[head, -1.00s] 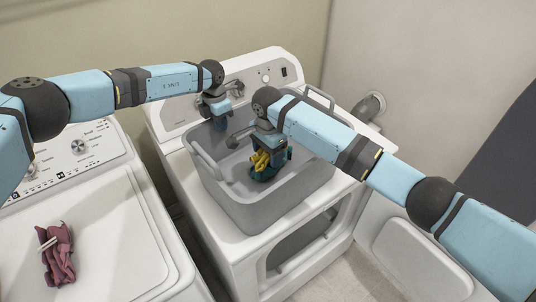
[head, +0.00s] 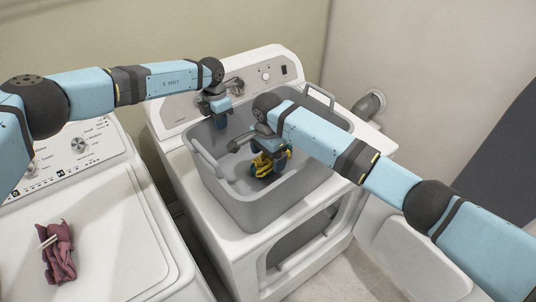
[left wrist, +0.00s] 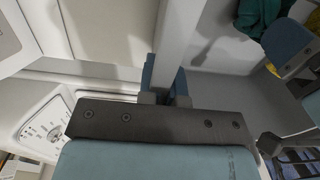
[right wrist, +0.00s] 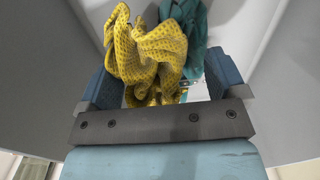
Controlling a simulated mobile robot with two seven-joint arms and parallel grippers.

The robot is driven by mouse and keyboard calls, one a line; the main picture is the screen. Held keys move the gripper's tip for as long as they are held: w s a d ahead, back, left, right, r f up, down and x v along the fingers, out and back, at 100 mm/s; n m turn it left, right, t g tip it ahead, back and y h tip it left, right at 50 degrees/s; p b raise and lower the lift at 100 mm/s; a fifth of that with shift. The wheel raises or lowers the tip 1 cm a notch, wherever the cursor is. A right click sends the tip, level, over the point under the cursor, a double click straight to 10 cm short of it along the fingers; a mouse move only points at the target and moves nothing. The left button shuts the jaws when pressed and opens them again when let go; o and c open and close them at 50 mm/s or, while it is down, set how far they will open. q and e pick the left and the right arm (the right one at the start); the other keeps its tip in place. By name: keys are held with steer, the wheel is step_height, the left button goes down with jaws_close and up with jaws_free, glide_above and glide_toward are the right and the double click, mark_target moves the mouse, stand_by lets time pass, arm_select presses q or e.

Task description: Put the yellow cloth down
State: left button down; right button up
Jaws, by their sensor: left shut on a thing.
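The yellow cloth (head: 262,166) is inside the grey basket (head: 245,212), low between the fingers of my right gripper (head: 270,160). In the right wrist view the yellow dotted cloth (right wrist: 150,55) is bunched up between two widely spread blue fingers (right wrist: 165,90). A teal cloth (right wrist: 190,35) lies beside and behind it; its edge also shows in the left wrist view (left wrist: 256,15). My left gripper (head: 221,121) is at the basket's far left rim. In the left wrist view it is shut on that rim (left wrist: 176,40).
The basket stands on a white front-loading machine (head: 235,255) with its door open at right. A white washer (head: 110,235) at left has a maroon cloth (head: 58,252) on its lid. The basket walls surround my right gripper.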

step_height(320, 180, up, 13)
stand_by(0.6)
steer(key=shift+r, duration=0.1)
arm_select(q)
steer(key=c, duration=1.2)
jaws_free()
